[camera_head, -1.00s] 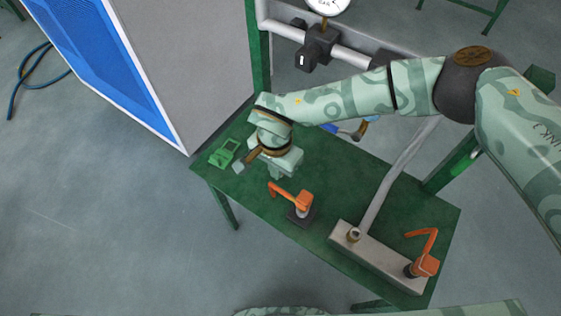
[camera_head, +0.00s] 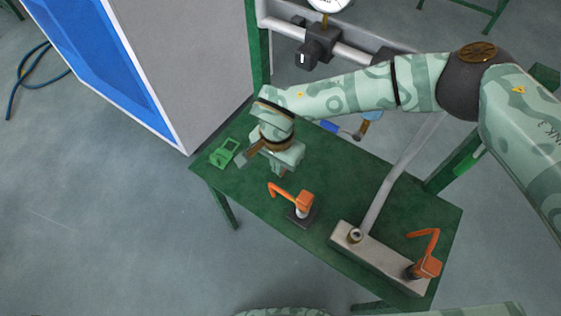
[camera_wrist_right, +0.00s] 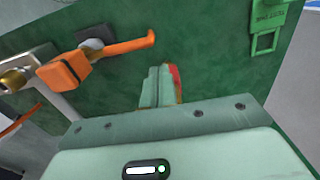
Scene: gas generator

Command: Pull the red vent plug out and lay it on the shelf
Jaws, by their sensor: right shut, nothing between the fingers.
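My right gripper (camera_head: 284,172) is over the left part of the green shelf (camera_head: 335,175) in the head view. In the right wrist view its fingers (camera_wrist_right: 158,88) are closed together with nothing between them. A red piece (camera_wrist_right: 176,78), which looks like the vent plug, shows just behind the right edge of the fingers against the green shelf. The fingers hide most of it, and I cannot tell whether they touch it. I cannot make out the red plug in the head view. My left gripper is not in view.
An orange-handled valve (camera_head: 304,202) stands on the shelf, right of the gripper. A grey block (camera_head: 378,258) with a brass-ringed fitting (camera_head: 354,236) and another orange handle (camera_head: 428,265) is further right. A green tag (camera_head: 224,153) lies at the left end. A grey-and-blue cabinet (camera_head: 190,60) stands behind left.

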